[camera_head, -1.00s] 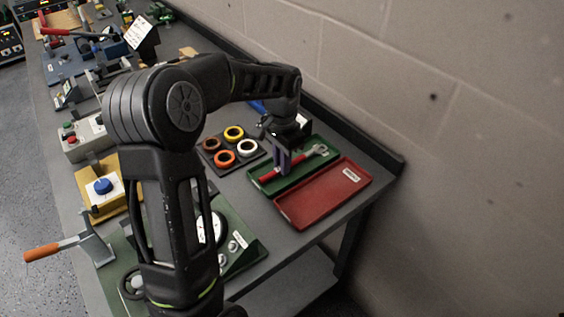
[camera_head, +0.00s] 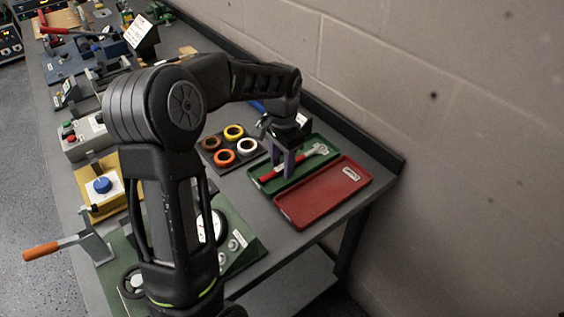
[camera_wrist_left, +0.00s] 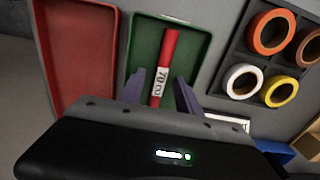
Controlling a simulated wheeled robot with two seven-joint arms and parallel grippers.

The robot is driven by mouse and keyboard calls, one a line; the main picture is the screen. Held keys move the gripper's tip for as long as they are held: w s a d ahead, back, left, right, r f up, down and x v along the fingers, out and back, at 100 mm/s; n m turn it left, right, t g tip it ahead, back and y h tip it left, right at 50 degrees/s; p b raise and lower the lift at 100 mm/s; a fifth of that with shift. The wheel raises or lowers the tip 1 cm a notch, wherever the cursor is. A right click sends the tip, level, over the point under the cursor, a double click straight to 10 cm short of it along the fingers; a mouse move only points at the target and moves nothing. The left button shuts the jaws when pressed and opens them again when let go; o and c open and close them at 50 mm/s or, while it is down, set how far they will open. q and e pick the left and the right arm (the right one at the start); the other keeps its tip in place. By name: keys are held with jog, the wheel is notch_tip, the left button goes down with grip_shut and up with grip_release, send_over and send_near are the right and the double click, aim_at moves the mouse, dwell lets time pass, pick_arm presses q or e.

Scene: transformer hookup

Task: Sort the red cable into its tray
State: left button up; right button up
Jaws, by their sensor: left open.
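The red cable (camera_head: 269,178) lies in the green tray (camera_head: 326,140), with a pale part at its far right end. In the left wrist view the cable (camera_wrist_left: 170,48) has a white label marked 70. My left gripper (camera_head: 287,172) points down over the green tray with its fingers spread. In the left wrist view the fingers of the gripper (camera_wrist_left: 162,88) stand on either side of the cable, with gaps, and the gripper body hides its near end. The red tray (camera_head: 315,197) beside it holds no cable. My right gripper is not in view.
A dark holder with several tape rolls (camera_head: 233,132) stands left of the green tray. A green panel with dials (camera_head: 240,232) is nearer. The bench's raised back edge (camera_head: 350,130) and the wall lie beyond the trays.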

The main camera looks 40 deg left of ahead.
pick_arm(q)
notch_tip(320, 180, up, 7)
jog(key=p, duration=0.5)
dwell(1.1)
